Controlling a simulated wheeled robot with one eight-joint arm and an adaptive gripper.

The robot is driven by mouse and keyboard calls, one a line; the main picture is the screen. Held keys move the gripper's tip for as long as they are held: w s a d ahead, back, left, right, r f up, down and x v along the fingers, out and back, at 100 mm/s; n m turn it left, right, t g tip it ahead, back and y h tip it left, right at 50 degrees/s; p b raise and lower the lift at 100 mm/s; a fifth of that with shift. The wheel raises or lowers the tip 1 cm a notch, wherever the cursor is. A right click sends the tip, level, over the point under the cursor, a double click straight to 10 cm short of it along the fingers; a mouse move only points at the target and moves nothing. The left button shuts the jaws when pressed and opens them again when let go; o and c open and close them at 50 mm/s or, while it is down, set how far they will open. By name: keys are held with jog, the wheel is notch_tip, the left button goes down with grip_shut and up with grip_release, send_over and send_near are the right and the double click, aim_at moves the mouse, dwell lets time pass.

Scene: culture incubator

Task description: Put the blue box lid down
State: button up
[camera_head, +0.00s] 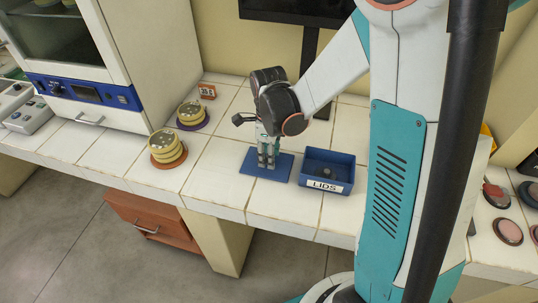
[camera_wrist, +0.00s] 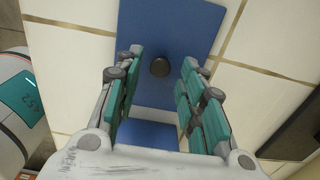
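The blue box lid (camera_head: 252,166) is a flat blue plate lying on the white tiled counter, just left of the blue box (camera_head: 344,188) with its white LIDS label. In the wrist view the lid (camera_wrist: 195,30) has a dark round knob (camera_wrist: 159,67) standing on it. My gripper (camera_head: 266,165) points down over the lid. In the wrist view my gripper (camera_wrist: 158,85) has its fingers spread on either side of the knob, with a gap on both sides. The box is open at the top, and a small dark thing (camera_head: 327,173) shows inside it.
Stacks of yellow dishes stand on an orange disc (camera_head: 168,163) and a purple disc (camera_head: 192,124) to the left, by the incubator (camera_head: 85,93). Reddish round dishes (camera_head: 508,231) lie at far right. The counter's front edge is close to the lid.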

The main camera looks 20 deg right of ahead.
notch_tip(320, 180, up, 10)
jog(key=r+p, duration=0.1)
jog(key=p, duration=0.2)
jog(key=s+r+n+t, duration=0.3)
jog(key=s+r+n, duration=0.2)
jog(key=n, duration=0.7)
jog(key=s+r+n+t, duration=0.4)
jog(key=s+r+n, duration=0.2)
jog(key=s+n, duration=0.3)
jog(key=n, duration=0.4)
jog(key=shift+s+a+r, duration=0.2)
jog(key=shift+s+r, duration=0.05)
jog(key=shift+s, duration=0.15)
jog(key=shift+d, duration=0.1)
